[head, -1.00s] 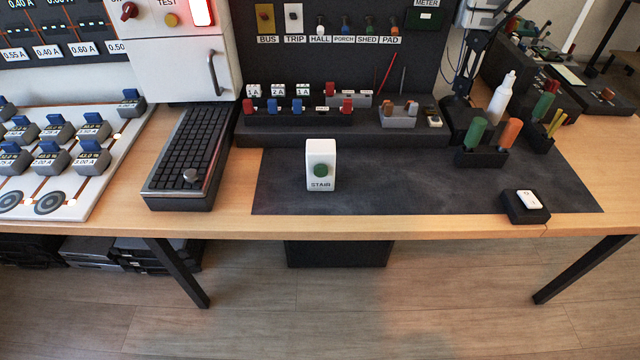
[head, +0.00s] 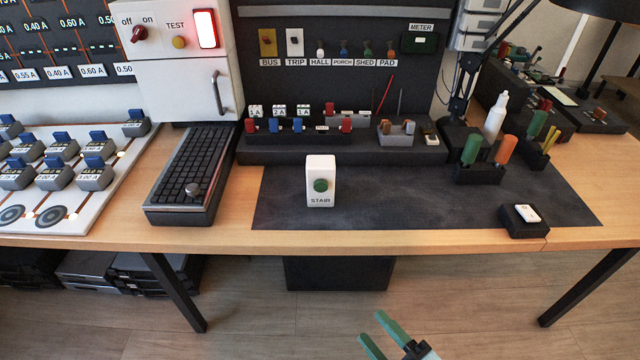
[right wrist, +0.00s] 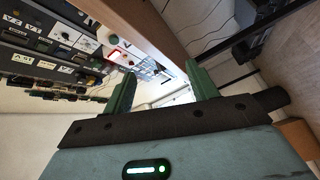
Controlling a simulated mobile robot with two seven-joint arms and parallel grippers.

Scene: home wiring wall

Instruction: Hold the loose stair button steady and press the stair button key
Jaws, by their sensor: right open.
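The stair button (head: 320,168) is a white upright box on the dark mat, with a round green key (head: 320,185) on its front and the label STAIR below it. My right gripper (head: 372,330) shows at the bottom of the head view, its green fingers apart and empty. It is in front of the table and below its edge, well apart from the stair button. In the right wrist view the open green fingers (right wrist: 160,92) have nothing between them. My left gripper is not in view.
The dark mat (head: 420,205) is clear around the stair button. A black keyboard-like case (head: 190,170) stands to the left. A small black block with a white top (head: 525,220) sits at the front right. Green and orange handles stand in a holder (head: 478,172).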

